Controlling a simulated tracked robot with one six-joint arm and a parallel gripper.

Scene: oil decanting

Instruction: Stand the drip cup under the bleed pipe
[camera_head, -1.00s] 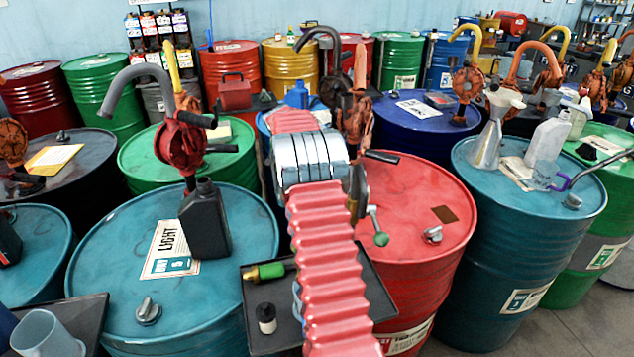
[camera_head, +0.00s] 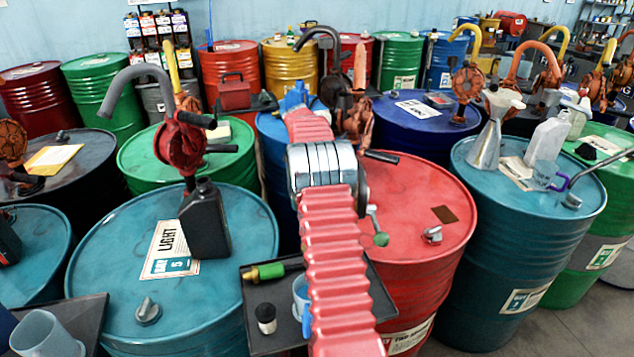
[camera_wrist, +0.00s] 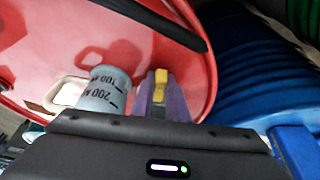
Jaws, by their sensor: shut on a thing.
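The drip cup (camera_wrist: 105,90), a grey cup with dark volume marks, shows in the wrist view above the red drum top. Beside it are the purple fingers of my gripper (camera_wrist: 161,92), shut on a yellow part that looks like the cup's handle. The cup looks tilted in this view and casts a shadow on the drum. In the head view my arm hides the gripper and this cup.
Crank pumps stand close around. A blue jug (camera_wrist: 295,150) is near my gripper's right side.

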